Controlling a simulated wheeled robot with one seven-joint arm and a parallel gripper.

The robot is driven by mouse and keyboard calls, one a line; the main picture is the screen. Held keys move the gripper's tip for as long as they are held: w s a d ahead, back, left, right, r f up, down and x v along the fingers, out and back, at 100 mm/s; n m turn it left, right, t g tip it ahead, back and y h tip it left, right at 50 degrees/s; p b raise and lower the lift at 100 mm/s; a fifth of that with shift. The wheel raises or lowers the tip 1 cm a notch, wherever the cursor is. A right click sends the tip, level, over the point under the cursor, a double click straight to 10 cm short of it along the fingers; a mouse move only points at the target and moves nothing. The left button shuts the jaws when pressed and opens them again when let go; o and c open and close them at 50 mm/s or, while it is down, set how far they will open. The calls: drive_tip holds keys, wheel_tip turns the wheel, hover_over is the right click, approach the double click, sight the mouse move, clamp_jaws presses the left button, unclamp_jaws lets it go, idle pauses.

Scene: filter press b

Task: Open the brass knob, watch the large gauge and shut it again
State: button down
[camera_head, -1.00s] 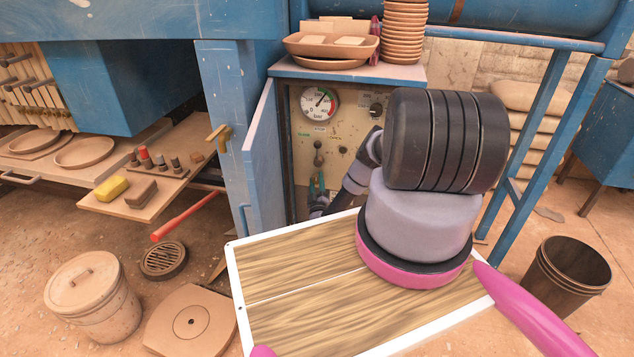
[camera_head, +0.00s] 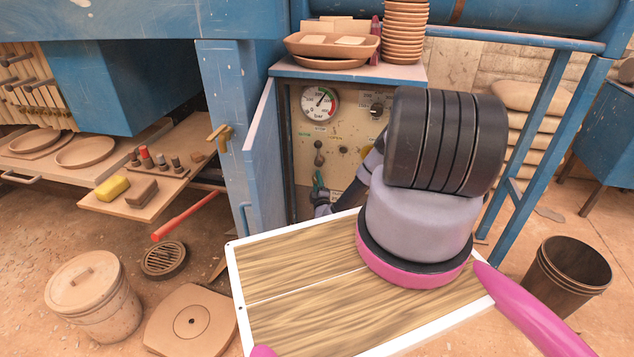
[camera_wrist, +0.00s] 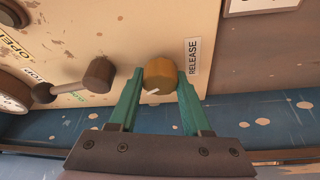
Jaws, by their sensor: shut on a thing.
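The brass knob (camera_wrist: 158,75) is on the cream panel beside a RELEASE label, with a pale mark on its face pointing to the lower left. My gripper (camera_wrist: 159,82) has its green fingers on either side of the knob, shut on it. In the head view my gripper (camera_head: 318,181) is low at the panel, partly hidden by my arm. The large gauge (camera_head: 320,103) is at the panel's upper left, its needle pointing up and right, close to the green band.
A dark lever handle (camera_wrist: 80,83) sticks out left of the knob. The blue cabinet door (camera_head: 262,160) stands open at the left of the panel. Stacked clay dishes (camera_head: 404,30) stand on top. A dark bucket (camera_head: 567,280) is on the floor at right.

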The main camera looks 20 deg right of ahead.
drive_tip(key=n+g, duration=0.2)
drive_tip(key=n, duration=0.3)
drive_tip(key=shift+a, duration=0.1)
drive_tip(key=n+g, duration=0.2)
drive_tip(key=n, duration=0.2)
drive_tip(key=shift+n, duration=0.3)
idle(0.4)
drive_tip(key=shift+c, duration=1.8)
unclamp_jaws()
drive_tip(key=shift+s, duration=0.1)
drive_tip(key=v, duration=1)
drive_tip(key=shift+s+a+r, duration=0.2)
drive_tip(key=shift+s, duration=0.05)
